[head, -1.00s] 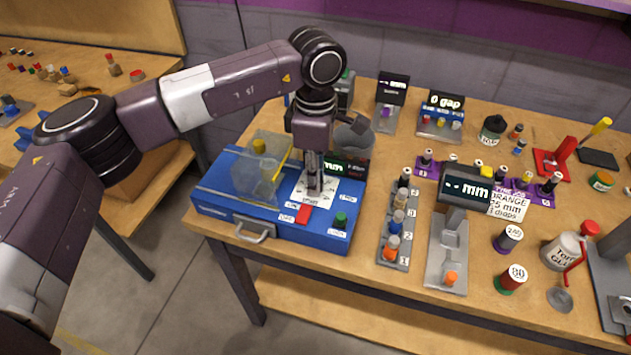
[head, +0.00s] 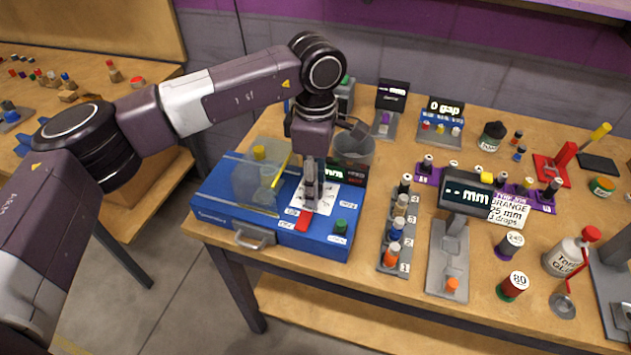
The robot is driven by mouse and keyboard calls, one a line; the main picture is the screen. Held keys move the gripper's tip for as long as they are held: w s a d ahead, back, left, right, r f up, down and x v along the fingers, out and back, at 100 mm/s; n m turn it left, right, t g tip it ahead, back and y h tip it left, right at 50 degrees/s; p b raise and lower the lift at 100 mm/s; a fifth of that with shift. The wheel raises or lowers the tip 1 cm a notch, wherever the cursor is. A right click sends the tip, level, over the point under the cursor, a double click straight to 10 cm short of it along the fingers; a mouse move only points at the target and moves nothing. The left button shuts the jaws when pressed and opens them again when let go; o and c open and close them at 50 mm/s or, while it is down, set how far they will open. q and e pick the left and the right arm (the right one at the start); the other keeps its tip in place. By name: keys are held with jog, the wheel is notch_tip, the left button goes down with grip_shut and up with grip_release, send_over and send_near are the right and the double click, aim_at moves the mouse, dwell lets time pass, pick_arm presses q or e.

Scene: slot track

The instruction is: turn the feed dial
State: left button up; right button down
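The feed dial sits on the white label plate (head: 323,196) on top of the blue machine box (head: 215,210). The dial itself is mostly hidden behind my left gripper (head: 310,205). The gripper points straight down over the plate with its fingertips at dial height. The fingers look close together, but I cannot tell whether they grip the dial. My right gripper is not in view.
A clear cover (head: 255,185) stands left of the gripper, and a grey cup (head: 353,150) is behind it. A drawer handle (head: 254,239) is at the front.

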pick_arm(q)
notch_tip(320, 180, up, 12)
dwell(0.5)
dwell(0.3)
